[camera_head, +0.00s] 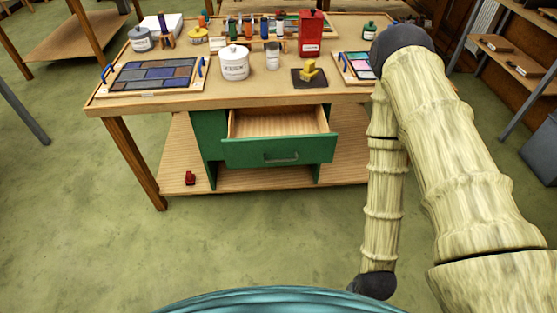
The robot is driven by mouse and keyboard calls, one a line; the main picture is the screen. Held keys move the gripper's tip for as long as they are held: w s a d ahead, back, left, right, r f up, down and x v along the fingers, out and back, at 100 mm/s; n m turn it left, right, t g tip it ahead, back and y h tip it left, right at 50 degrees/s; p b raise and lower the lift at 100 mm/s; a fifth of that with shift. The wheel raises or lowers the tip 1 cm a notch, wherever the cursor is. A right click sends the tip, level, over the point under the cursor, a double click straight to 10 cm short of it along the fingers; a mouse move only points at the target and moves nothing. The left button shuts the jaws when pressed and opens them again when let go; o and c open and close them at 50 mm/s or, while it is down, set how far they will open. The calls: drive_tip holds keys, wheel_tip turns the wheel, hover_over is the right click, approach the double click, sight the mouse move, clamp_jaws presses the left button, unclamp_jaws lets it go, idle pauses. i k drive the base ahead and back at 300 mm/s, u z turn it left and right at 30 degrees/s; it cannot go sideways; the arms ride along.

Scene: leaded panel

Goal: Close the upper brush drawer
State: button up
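A green drawer (279,151) with a metal bar handle (281,160) stands pulled out from the green cabinet (209,134) under the wooden workbench. Its light wood inside (278,122) shows and looks empty. It is the only drawer I can make out; what lies beneath it is an open shelf. My arm comes in from the right, bends near the bench's right end and hangs down in front of it, right of the drawer and apart from it in the picture. My gripper is not clearly visible; the arm's lower end is a dark rounded part near the bottom.
The workbench (130,102) bears a leaded panel (153,75), a white jar (234,63), a red can (311,34), a yellow item on a dark plate (309,73) and several bottles. A small red object (190,178) lies at the lower shelf's left. Green floor in front is clear.

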sight(269, 137)
drive_tip(key=z, duration=0.2)
drive_tip(key=i, duration=1.15)
drive_tip(key=u, duration=1.4)
drive_tip(key=k, duration=1.3)
drive_tip(key=z, duration=1.05)
